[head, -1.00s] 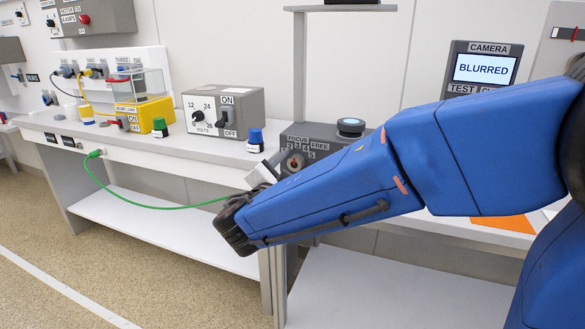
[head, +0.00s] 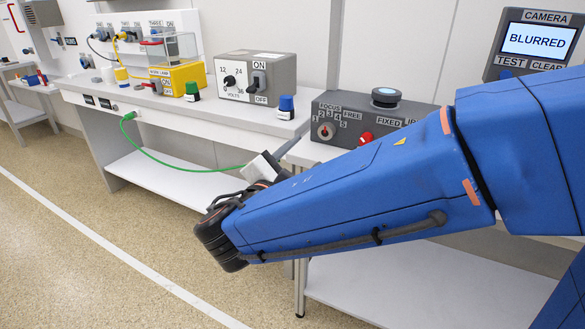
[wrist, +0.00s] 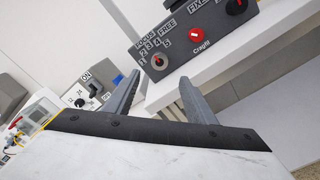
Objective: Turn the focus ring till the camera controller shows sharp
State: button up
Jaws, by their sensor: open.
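The focus ring (head: 325,131) is a small round grey knob with a red mark, beside the digits 1 to 5 under FOCUS on a dark grey box (head: 352,105). It also shows in the wrist view (wrist: 158,62). The camera controller (head: 538,42) has a lit screen reading BLURRED, with TEST and CLEAR below. My gripper (wrist: 159,77) is open and empty, its two grey fingers pointing towards the box. The focus ring appears just beyond and between the fingertips in the wrist view, apart from them. In the head view my blue arm hides much of the gripper.
A red knob (head: 365,138) sits right of the focus ring. A blue bottle-like knob (head: 286,106) and a VOLTS box (head: 245,80) stand left. A green cable (head: 180,160) hangs before the bench. Floor in front is clear.

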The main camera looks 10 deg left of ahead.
jog(key=v, duration=0.5)
dwell(0.4)
